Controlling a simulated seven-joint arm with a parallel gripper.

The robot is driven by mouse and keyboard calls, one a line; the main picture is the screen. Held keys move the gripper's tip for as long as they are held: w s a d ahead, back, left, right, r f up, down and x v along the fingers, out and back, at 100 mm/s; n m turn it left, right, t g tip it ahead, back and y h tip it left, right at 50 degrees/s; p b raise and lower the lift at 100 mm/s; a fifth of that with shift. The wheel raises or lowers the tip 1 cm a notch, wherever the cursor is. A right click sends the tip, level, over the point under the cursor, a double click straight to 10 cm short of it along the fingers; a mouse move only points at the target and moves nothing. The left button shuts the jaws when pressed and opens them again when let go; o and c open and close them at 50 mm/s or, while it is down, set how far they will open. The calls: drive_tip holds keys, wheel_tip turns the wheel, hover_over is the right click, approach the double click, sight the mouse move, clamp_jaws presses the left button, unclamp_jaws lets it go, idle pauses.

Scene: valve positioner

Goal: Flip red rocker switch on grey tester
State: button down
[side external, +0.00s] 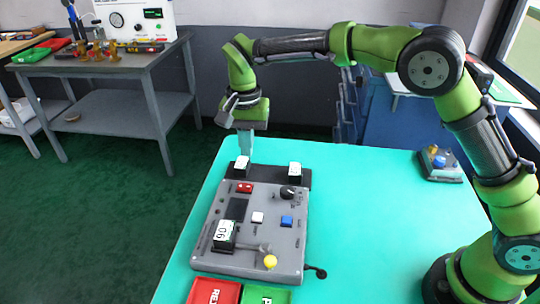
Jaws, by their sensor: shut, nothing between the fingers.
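The grey tester (208,258) lies on the turquoise table. My gripper (245,157) points down just behind the switch, at the tester's far edge, close to a black block with a white label (241,167). It is shut with nothing in it. Whether the fingertips touch the block cannot be told.
The tester also carries a black knob (288,192), white and blue buttons (287,221), a block marked 06 (224,233) and a yellow-tipped lever (270,262). Red (213,291) and green (264,295) trays sit at the front. The table's right side is mostly clear.

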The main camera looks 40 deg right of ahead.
sight(249, 187)
wheel_tip(249, 187, down, 10)
drive_tip(key=shift+f, duration=0.1)
idle(0.4)
drive_tip(key=shift+s+f, duration=0.1)
drive_tip(key=shift+f, duration=0.1)
drive_tip(key=shift+w+a+r, duration=0.2)
drive_tip(key=shift+w+a, duration=0.35)
drive_tip(key=shift+r, duration=0.15)
wheel_tip(249, 187, up, 14)
idle(0.6)
